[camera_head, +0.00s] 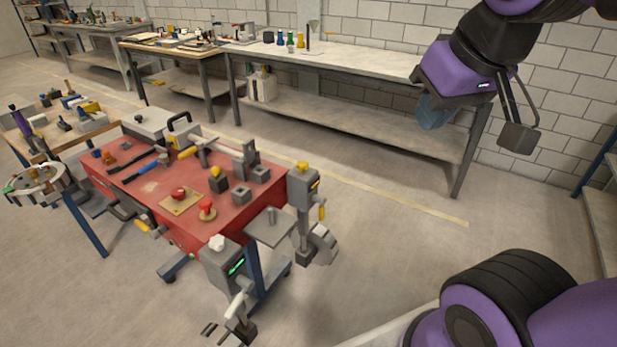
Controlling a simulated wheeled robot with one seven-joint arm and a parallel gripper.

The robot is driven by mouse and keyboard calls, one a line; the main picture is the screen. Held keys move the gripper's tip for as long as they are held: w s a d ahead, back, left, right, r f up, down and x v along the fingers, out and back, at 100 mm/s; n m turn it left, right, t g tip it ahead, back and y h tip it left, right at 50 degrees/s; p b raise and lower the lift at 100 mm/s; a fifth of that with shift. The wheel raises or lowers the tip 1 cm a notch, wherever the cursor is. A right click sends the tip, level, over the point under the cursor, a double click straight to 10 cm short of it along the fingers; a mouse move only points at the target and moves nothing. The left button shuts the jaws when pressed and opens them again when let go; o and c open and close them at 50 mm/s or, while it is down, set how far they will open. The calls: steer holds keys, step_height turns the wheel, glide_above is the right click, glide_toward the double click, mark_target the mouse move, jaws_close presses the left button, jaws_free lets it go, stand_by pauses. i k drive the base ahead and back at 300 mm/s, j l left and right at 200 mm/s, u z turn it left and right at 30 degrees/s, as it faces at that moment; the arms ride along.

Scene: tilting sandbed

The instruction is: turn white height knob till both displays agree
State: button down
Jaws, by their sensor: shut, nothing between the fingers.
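The white knob (217,242) sits on top of a grey box (225,265) at the front corner of the red table. A lit green display (236,266) shows on that box. A second grey box (302,195) at the table's right corner carries a small orange display (314,184) and a yellow knob (302,167). Both readings are too small to read. My gripper (437,112) hangs at the upper right, shut and empty, well away from both boxes. Its fingertips are small and partly hidden by the wrist.
The red table (150,187) carries tools, grey blocks and red knobs. A grey handle (236,305) juts out below the white knob. A long workbench (340,65) stands along the wall behind my gripper. Open floor (385,235) lies right of the red table.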

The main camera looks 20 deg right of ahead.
mark_target(217, 242)
steer(key=l+u, duration=0.1)
steer(key=l, duration=0.35)
steer(key=k+l+u, duration=0.15)
steer(key=l, duration=0.3)
steer(key=l+u, duration=0.1)
steer(key=l, duration=0.35)
steer(key=i+l+u, duration=0.25)
steer(key=l, duration=0.3)
steer(key=i+l+u, duration=0.1)
steer(key=l, duration=0.2)
steer(key=i+j, duration=0.15)
steer(key=i, duration=0.2)
steer(key=i+j, duration=0.15)
steer(key=i, duration=0.25)
steer(key=i+j, duration=0.15)
steer(key=i, duration=0.2)
steer(key=z, duration=0.05)
